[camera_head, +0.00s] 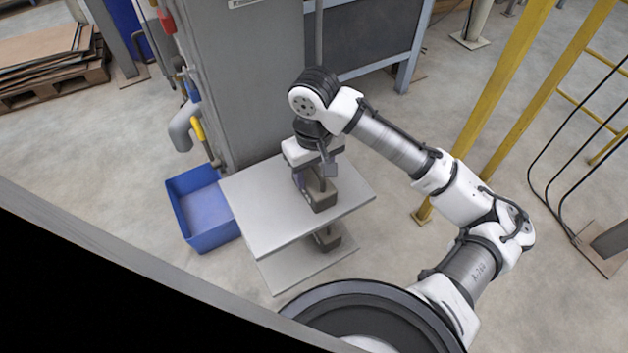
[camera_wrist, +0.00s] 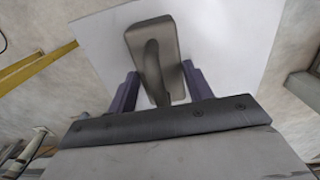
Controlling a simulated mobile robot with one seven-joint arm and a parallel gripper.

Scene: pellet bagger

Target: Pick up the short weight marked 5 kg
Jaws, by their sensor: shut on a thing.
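A grey-brown block weight with a raised handle (camera_head: 322,198) is at the upper plate of a small two-level stand (camera_head: 262,212). My gripper (camera_head: 314,176) is over it from above, shut on its handle. In the wrist view the weight (camera_wrist: 150,34) shows between my two purple fingers, with the pale plate behind it. I cannot tell whether its base touches the plate. No marking on it is readable. A second dark weight (camera_head: 328,239) sits on the stand's lower plate, partly hidden by the upper one.
A blue open bin (camera_head: 200,213) stands on the floor left of the stand. A tall grey machine column (camera_head: 255,90) rises right behind it. Yellow rail posts (camera_head: 500,80) stand to the right. A pallet with flat sheets (camera_head: 45,65) is at the far left.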

